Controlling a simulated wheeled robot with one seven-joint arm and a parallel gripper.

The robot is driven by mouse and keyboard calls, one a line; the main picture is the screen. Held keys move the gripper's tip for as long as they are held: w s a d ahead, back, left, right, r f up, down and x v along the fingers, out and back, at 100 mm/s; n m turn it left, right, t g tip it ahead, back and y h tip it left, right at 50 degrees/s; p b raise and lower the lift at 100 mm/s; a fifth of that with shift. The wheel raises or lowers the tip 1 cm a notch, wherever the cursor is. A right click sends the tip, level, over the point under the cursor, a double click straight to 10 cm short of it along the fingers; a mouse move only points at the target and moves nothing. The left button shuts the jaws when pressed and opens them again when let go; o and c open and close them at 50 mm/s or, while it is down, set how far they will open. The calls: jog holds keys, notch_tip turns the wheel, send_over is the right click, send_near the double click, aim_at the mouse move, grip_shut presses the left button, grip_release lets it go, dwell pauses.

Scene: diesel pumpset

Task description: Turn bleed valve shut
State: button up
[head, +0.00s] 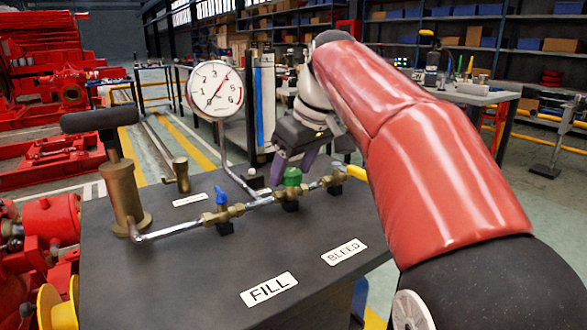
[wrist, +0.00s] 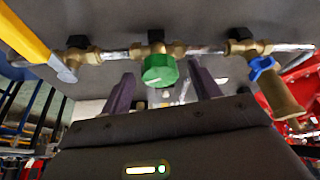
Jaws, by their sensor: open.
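The valve with the green round knob (head: 292,176) sits on the pipe line on the dark bench, and the BLEED label (head: 343,252) lies on the bench top in front of it. The green knob also shows in the wrist view (wrist: 160,71). My gripper (head: 291,169) is open at the green knob; in the wrist view its two purple fingers (wrist: 160,80) stand on either side of the knob, with a visible gap on each side. I cannot tell how deep the knob lies between them. The rear of the knob is hidden.
A blue-handled valve (head: 221,197) stands left of the green one, with the FILL label (head: 268,289) in front. A yellow lever (head: 356,172) is close on the right. A gauge (head: 215,90) and brass hand pump (head: 124,195) stand at left. The bench front is clear.

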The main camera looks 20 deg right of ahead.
jog(key=c, duration=1)
